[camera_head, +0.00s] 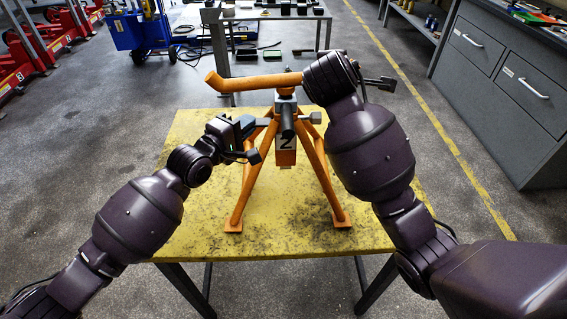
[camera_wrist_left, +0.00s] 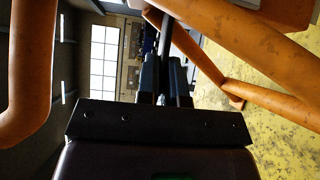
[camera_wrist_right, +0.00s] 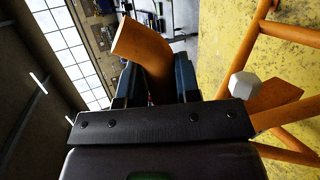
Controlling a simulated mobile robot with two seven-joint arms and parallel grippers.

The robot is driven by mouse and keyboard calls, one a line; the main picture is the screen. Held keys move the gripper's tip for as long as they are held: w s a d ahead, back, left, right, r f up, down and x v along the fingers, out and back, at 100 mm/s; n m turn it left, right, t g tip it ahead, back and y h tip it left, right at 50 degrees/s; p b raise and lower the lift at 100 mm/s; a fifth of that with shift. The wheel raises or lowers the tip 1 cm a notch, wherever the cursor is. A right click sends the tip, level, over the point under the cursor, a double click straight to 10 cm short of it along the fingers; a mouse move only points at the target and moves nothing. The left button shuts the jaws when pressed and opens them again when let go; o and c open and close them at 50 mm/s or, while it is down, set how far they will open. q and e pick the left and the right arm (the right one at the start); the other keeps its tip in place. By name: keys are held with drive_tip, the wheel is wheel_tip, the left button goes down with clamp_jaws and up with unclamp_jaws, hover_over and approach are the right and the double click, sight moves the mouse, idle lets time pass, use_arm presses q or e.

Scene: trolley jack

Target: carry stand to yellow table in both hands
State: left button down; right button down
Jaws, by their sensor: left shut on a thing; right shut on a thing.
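The orange stand (camera_head: 322,172) with splayed legs and a "2" plate is upright over the yellow table (camera_head: 200,243). Its visible feet appear to be at the tabletop; I cannot tell whether they all bear on it. My left gripper (camera_head: 260,122) is at the stand's upper left side, shut on a part of it; the left wrist view shows a dark, narrow piece between the fingers (camera_wrist_left: 165,78). My right gripper (camera_wrist_right: 157,72) is shut on an orange bar of the stand in the right wrist view. In the head view my right arm hides these fingers.
Grey drawer cabinets (camera_head: 500,75) stand at the right. A grey workbench (camera_head: 265,14) with small items is behind the table. A blue machine (camera_head: 135,30) and red jacks (camera_head: 45,35) stand at the back left. Floor around the yellow table is open.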

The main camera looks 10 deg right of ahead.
use_arm(q)
drive_tip(key=c, duration=1.5)
unclamp_jaws()
drive_tip(key=shift+r, duration=0.25)
drive_tip(key=shift+c, duration=0.2)
use_arm(e)
drive_tip(key=c, duration=1.1)
unclamp_jaws()
use_arm(q)
drive_tip(key=shift+o, duration=1.4)
drive_tip(key=shift+s, duration=0.15)
use_arm(e)
drive_tip(key=shift+o, duration=1.4)
drive_tip(key=shift+s+r, duration=0.15)
use_arm(q)
drive_tip(key=shift+a+f, duration=0.1)
use_arm(e)
drive_tip(key=shift+s+a+r, duration=0.15)
drive_tip(key=shift+s+a, duration=0.05)
drive_tip(key=shift+s, duration=0.1)
use_arm(q)
drive_tip(key=v, duration=1.1)
drive_tip(key=shift+s+a, duration=0.25)
use_arm(e)
drive_tip(key=v, duration=1.1)
drive_tip(key=shift+s, duration=0.1)
